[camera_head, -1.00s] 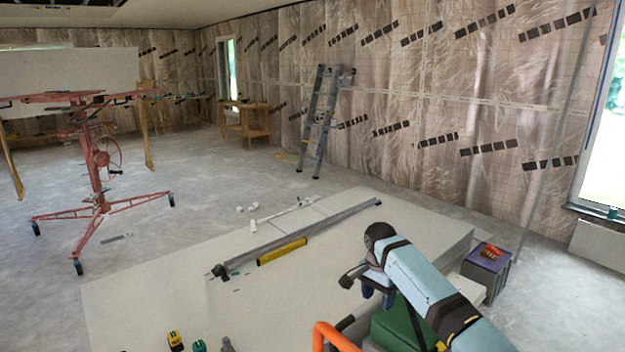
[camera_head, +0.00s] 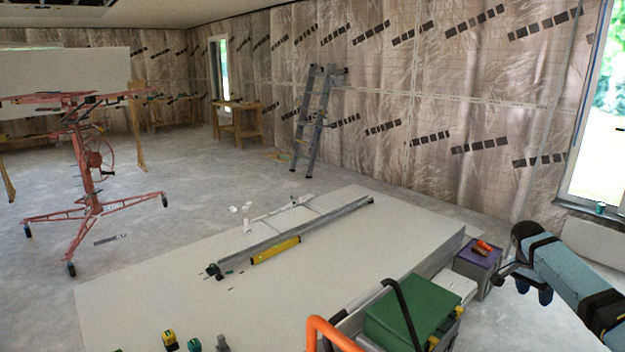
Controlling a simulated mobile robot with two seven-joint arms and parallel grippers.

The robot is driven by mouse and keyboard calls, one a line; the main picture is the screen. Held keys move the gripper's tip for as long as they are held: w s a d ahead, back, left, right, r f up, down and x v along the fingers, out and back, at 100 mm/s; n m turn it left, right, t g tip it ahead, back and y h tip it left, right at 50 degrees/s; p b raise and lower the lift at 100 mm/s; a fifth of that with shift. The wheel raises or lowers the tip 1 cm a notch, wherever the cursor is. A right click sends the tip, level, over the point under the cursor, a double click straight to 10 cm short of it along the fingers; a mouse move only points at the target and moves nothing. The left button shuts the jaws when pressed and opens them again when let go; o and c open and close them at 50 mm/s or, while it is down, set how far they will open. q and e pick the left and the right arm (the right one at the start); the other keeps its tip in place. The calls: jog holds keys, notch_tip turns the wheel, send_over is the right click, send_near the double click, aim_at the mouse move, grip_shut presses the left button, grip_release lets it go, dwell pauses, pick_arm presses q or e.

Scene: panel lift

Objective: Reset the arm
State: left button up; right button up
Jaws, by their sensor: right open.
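My right arm comes in from the lower right, blue with black bands. My right gripper (camera_head: 522,284) is at its end, right of the purple box, above the floor. Its dark fingers are apart and nothing shows between them. My left gripper is not in view.
A stack of white panels (camera_head: 150,290) fills the middle, with a yellow level (camera_head: 275,250) and a long metal straightedge (camera_head: 300,234) on it. A green toolbox (camera_head: 408,312) and a purple box (camera_head: 478,257) stand at its right. A red panel lift (camera_head: 88,175) stands at the left.

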jog(key=s+a+f+n+t, duration=0.2)
jog(key=s+a+f+n, duration=0.25)
jog(key=f, duration=0.35)
jog(key=s+a+f+n+t+y, duration=0.1)
jog(key=s+a+f+n+t, duration=0.15)
jog(key=s+f, duration=0.4)
jog(key=s+a+f+n+t, duration=0.1)
jog(key=s+a+f+n, duration=0.35)
jog(key=f, duration=0.45)
jog(key=s+a+f+n+t+y, duration=0.2)
jog(key=s+a+f+n+t, duration=0.25)
jog(key=s, duration=0.45)
jog(key=s+a+r+n+y, duration=0.1)
jog(key=s+a+r+n, duration=0.15)
jog(key=s, duration=0.25)
jog(key=s+a+r+n+t+y, duration=0.1)
jog(key=s+a+r+n+y, duration=0.1)
jog(key=s+a, duration=0.3)
jog(key=s+a+r+n+y, duration=0.1)
jog(key=s+a+r+n, duration=0.15)
jog(key=s, duration=0.35)
jog(key=w+a+m+t, duration=0.1)
jog(key=a+m, duration=0.4)
jog(key=a, duration=0.8)
notch_tip(320, 180, up, 10)
jog(key=p, duration=1)
jog(key=shift+d+p, duration=0.3)
jog(key=shift+f, duration=0.1)
